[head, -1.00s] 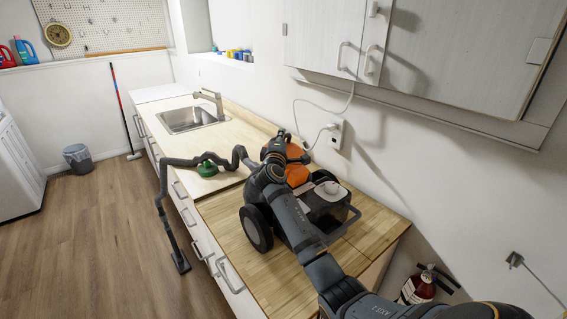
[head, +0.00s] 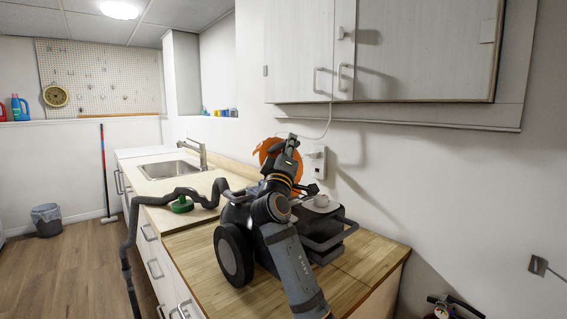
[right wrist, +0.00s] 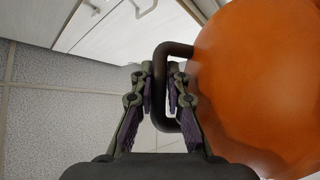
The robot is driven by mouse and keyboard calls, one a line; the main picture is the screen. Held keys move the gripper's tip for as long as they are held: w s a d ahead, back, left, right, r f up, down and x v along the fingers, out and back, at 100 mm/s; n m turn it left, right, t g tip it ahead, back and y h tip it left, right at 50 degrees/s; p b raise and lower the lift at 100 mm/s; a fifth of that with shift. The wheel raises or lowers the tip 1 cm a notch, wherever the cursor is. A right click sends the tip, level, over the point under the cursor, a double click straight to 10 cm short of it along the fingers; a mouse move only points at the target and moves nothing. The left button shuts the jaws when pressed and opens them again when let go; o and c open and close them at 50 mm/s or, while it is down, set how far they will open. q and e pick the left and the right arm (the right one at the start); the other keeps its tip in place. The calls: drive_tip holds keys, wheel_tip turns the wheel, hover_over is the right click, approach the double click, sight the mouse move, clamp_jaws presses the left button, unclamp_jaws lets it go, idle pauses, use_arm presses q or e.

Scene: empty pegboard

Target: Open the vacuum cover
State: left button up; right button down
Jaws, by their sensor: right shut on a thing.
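My right gripper (head: 289,146) is in front of the cover. In the right wrist view, my right gripper (right wrist: 163,85) is shut on the dark loop handle (right wrist: 174,48) beside the round orange cover (right wrist: 255,80). My right arm hides part of the vacuum. My left gripper is not in view.
A dark hose (head: 170,198) runs left over the counter edge, near a green object (head: 182,205). A sink (head: 166,169) lies behind. Wall cabinets (head: 400,50) hang above right. An outlet with a plug (head: 317,160) is near the cover. The front right counter (head: 365,250) is clear.

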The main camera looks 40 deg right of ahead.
drive_tip(key=shift+s+f, duration=0.25)
drive_tip(key=shift+f, duration=0.2)
use_arm(q)
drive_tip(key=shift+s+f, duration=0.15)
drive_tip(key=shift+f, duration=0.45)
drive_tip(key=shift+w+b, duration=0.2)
drive_tip(key=shift+b, duration=0.1)
use_arm(e)
drive_tip(key=shift+f, duration=0.1)
drive_tip(key=shift+s+f+m+b, duration=0.2)
drive_tip(key=shift+f+m+b, duration=0.1)
drive_tip(key=shift+b, duration=0.3)
drive_tip(key=shift+s+h+b, duration=0.15)
drive_tip(key=shift+h+b, duration=0.15)
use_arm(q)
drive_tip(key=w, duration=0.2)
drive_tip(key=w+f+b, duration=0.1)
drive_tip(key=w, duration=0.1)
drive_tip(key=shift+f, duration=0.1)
use_arm(e)
drive_tip(key=shift+s+d+m+h, duration=0.1)
drive_tip(key=shift+s+m+h, duration=0.3)
drive_tip(key=shift+m, duration=0.3)
